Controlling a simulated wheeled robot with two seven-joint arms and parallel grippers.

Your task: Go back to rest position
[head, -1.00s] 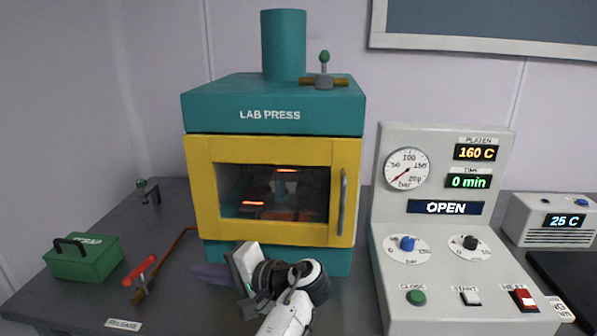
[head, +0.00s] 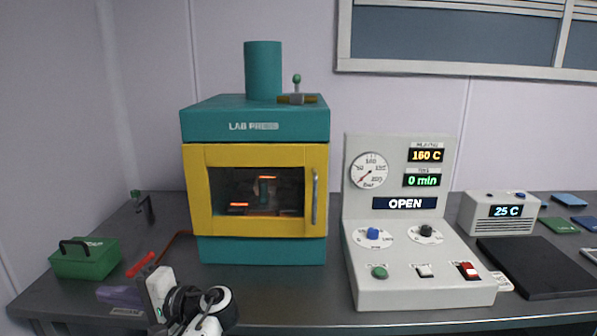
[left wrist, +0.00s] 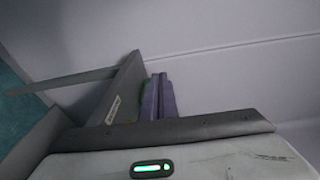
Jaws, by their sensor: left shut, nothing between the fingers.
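My left gripper (head: 119,296) is at the lower left of the head view, in front of the table's near side. Its purple fingers point left and are together, with nothing between them. The fingers also show in the left wrist view (left wrist: 158,97), side by side. The gripper is apart from the lab press (head: 255,125), which stands behind it with its yellow door (head: 200,190) shut. My right gripper is not in view.
A green box (head: 85,262) and a red-handled lever (head: 140,264) are at the table's left, near my gripper. The grey control panel (head: 440,293) stands right of the press, reading OPEN, 160 C and 0 min. A dark slab (head: 540,268) lies farther right.

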